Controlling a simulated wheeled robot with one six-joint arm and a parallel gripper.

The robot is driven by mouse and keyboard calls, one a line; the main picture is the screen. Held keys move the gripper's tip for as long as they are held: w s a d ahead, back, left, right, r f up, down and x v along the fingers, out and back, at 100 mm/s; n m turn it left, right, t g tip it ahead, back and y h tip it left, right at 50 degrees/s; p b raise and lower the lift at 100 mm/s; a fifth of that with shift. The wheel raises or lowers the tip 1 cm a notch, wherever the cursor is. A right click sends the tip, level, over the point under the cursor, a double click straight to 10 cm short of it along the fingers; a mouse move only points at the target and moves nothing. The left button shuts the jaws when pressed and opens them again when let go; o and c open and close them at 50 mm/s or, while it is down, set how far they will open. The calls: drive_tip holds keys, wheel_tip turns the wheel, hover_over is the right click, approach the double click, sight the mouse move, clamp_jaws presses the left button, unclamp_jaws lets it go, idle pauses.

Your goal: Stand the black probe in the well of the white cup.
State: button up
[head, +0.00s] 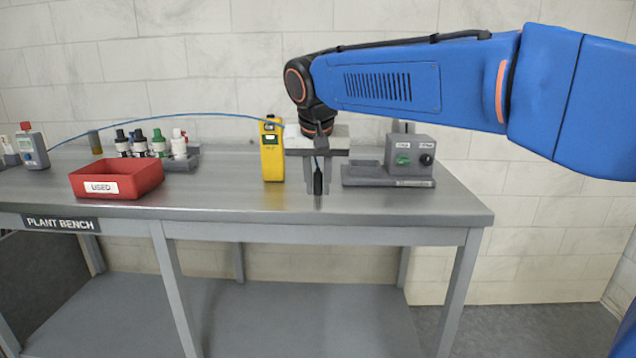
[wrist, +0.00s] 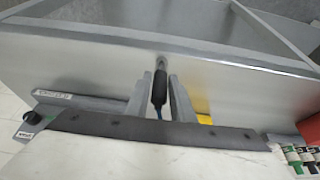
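The black probe (head: 318,182) hangs upright between the fingers of my gripper (head: 318,178), metal tip down, near the front of the bench. In the wrist view the probe (wrist: 159,88) sits between the two finger ends (wrist: 159,80), which close on its sides. I cannot tell whether the tip touches the bench. I cannot make out the white cup in either view.
The steel bench (head: 240,205) holds a red USED tray (head: 117,192), several small bottles (head: 140,145), a yellow handheld device (head: 272,165) left of my gripper and a grey unit with knobs (head: 410,155) to its right. The bench front between tray and gripper is clear.

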drive_tip(key=shift+o, duration=0.9)
drive_tip(key=shift+r, duration=0.2)
drive_tip(key=v, duration=1.2)
